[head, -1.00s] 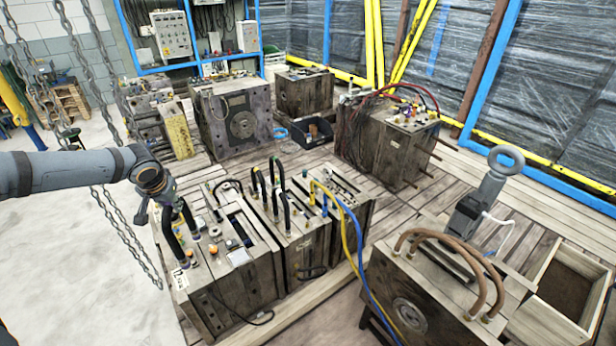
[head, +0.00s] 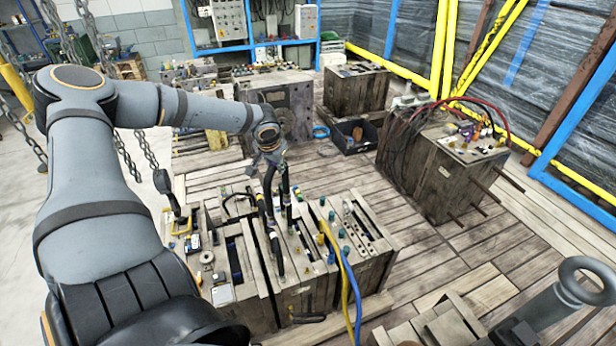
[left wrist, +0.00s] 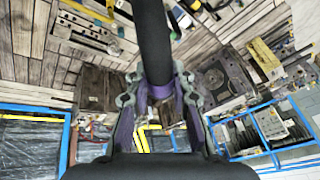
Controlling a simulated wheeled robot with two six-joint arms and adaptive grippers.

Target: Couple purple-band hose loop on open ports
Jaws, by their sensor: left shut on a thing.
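My left gripper (head: 270,158) is shut on a black hose loop (head: 268,190) above the front group of moulds. The hose (left wrist: 153,40) runs up between the jaws in the left wrist view, with purple showing beside it at the jaws. In the head view its legs hang down toward the middle front mould (head: 285,290). I cannot tell whether their ends touch the ports. Other black hoses (head: 276,255) stand close by, and open ports are too small to pick out surely. My right gripper is not in view.
Yellow (head: 326,232) and blue (head: 354,285) hoses rise from the front moulds' right side. A mould with red hoses (head: 430,160) stands behind right, with rods sticking out. A grey ring-topped part (head: 575,290) is at lower right. Chains hang at left.

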